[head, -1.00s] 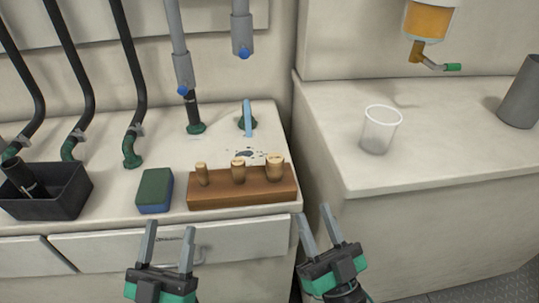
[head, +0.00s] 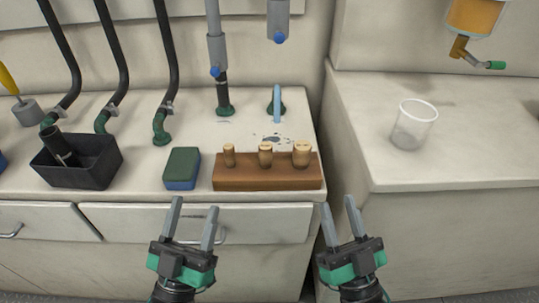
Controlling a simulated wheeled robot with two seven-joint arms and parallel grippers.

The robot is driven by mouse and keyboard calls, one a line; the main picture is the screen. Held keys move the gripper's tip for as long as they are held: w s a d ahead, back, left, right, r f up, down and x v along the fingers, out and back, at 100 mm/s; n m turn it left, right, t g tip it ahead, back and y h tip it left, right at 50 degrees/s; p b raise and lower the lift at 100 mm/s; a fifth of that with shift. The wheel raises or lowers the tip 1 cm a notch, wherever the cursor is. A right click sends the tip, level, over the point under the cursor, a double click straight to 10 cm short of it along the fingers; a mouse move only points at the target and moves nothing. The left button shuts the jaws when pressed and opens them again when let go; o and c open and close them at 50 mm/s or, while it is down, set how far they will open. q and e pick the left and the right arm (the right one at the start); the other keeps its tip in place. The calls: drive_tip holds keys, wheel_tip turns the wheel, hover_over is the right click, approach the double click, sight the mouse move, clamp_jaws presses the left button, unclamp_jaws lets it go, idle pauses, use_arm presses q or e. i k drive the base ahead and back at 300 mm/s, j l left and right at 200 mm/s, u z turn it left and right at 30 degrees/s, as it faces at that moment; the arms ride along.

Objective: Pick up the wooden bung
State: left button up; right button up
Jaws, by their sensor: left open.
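Wooden bungs of three sizes stand upright in a brown wooden block on the left counter. The small bung (head: 229,155) is at the left, the middle bung (head: 265,155) is in the centre, and the large bung (head: 301,154) is at the right. The block (head: 268,180) sits at the counter's front edge. My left gripper (head: 191,222) is open and empty, in front of the counter, below and left of the block. My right gripper (head: 341,217) has its fingers apart and empty, below and right of the block.
A green and blue sponge (head: 182,168) lies just left of the block. A black bin (head: 76,165) stands further left. Pipes and a valve with a blue handle (head: 276,103) rise behind. A clear cup (head: 414,124) stands on the right counter. A gap separates the counters.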

sight(265, 148)
drive_tip(key=k+j+u, duration=0.15)
drive_tip(key=j, duration=0.2)
drive_tip(key=k+j+u, duration=0.15)
drive_tip(key=j, duration=0.25)
drive_tip(key=k+j+u, duration=0.15)
drive_tip(key=j, duration=0.25)
drive_tip(key=i, duration=0.05)
